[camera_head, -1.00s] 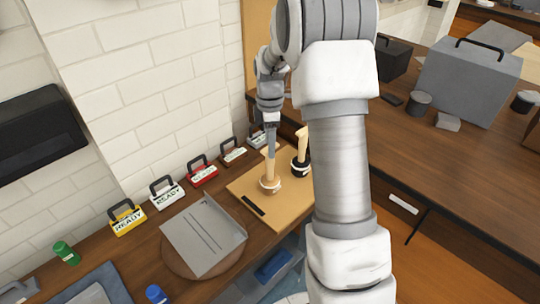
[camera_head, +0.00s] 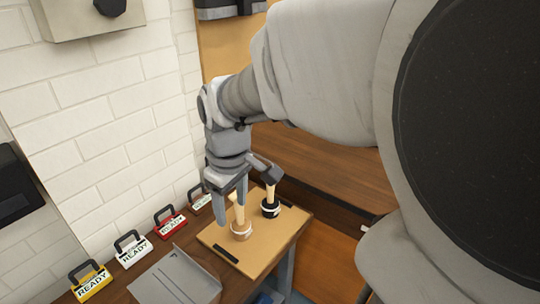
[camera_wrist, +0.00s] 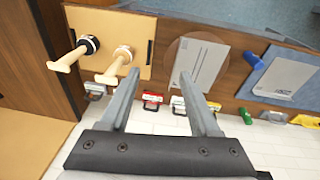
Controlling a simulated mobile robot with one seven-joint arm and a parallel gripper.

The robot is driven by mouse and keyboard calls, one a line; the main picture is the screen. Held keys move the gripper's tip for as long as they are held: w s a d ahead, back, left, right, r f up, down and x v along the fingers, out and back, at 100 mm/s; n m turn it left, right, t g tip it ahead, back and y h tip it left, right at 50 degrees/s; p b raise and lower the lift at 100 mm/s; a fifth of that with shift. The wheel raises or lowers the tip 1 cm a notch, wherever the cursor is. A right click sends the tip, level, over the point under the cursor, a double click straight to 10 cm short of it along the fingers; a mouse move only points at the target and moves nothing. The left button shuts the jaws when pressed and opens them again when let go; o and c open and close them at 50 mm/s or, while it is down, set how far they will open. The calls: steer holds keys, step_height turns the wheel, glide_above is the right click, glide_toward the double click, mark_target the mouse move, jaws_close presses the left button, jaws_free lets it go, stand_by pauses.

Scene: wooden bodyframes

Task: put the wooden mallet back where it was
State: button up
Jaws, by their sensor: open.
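A tan board (camera_head: 262,256) on the bench carries two upright light-wood pieces, each with a short top and a round base. One has a white-ringed base (camera_head: 241,231); the other has a black-ringed base (camera_head: 270,210). Both show in the wrist view, the white-ringed one (camera_wrist: 108,75) and the black-ringed one (camera_wrist: 65,62). I cannot tell which is the mallet. My gripper (camera_head: 232,208) is open near the white-ringed piece. In the wrist view my gripper (camera_wrist: 159,74) has nothing between its fingers, and the white-ringed piece lies left of the left finger.
A grey plate (camera_head: 178,280) lies left of the board. Several READY tags stand along the wall, including a red one (camera_head: 169,222) and a yellow one (camera_head: 91,282). A dark strip (camera_head: 226,254) lies on the board. The white brick wall (camera_head: 110,130) is close behind.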

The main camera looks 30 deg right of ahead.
steer(key=s+a+r+m+t, duration=0.2)
steer(key=s+r+m, duration=0.3)
steer(key=s, duration=0.5)
steer(key=shift+a+r+t, duration=0.2)
steer(key=shift+r+t, duration=0.05)
steer(key=shift+t, duration=0.65)
